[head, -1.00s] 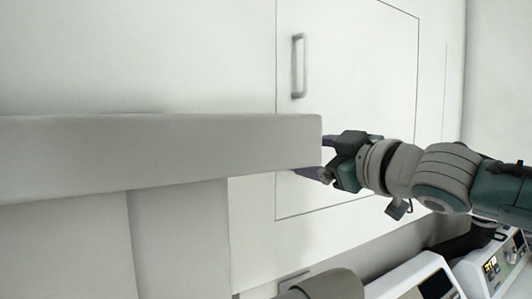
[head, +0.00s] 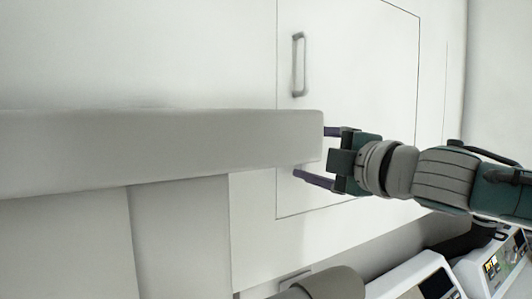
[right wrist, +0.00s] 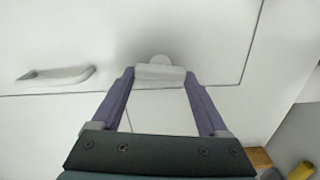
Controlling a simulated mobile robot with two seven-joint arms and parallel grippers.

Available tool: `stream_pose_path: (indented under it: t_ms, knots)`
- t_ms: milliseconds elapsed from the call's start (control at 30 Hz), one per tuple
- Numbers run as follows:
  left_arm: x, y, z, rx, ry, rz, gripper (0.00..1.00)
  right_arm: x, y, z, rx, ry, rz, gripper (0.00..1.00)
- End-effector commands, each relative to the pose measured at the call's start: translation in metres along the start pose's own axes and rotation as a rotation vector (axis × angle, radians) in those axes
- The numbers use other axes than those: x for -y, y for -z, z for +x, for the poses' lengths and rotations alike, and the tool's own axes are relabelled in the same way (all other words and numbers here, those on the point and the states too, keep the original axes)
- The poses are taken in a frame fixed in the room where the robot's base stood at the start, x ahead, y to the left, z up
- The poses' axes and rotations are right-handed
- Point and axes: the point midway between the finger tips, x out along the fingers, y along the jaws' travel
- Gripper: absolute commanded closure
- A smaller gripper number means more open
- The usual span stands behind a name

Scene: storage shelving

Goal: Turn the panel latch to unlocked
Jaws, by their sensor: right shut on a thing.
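The panel latch (right wrist: 160,73) is a small pale grey bar in front of a round base, at the panel's seam in the right wrist view. My right gripper (right wrist: 159,76) has its two purple fingers at the bar's two ends, shut on it. In the head view, my right gripper (head: 314,154) reaches in from the right, and a large grey beam hides the latch. The white panel (head: 355,60) has a thin dark outline. My left gripper is not in view.
A grey handle (head: 299,65) is on the panel; it also shows in the right wrist view (right wrist: 56,75). The wide grey beam (head: 150,150) crosses the left of the head view. Consoles with screens (head: 490,262) stand at lower right.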

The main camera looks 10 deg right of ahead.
Motion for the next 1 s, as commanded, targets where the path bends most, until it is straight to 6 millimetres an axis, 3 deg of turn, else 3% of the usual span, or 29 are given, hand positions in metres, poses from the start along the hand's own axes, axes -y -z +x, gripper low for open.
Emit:
stream_pose_path:
  t_ms: [300, 867, 900, 1000]
  knots:
    - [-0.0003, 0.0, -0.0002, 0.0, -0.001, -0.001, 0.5, 0.0002, 0.0008, 0.0001, -0.002, -0.001, -0.134, 0.78]
    - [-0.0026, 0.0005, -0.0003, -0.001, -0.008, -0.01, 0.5, 0.0005, 0.0009, 0.0001, -0.003, -0.001, -0.168, 0.78]
    - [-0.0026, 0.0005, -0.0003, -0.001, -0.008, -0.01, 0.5, 0.0006, 0.0009, 0.0001, -0.003, -0.001, -0.168, 0.22]
    - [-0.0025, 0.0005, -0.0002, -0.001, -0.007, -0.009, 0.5, 0.0006, 0.0008, 0.0001, -0.002, -0.001, -0.167, 0.1]
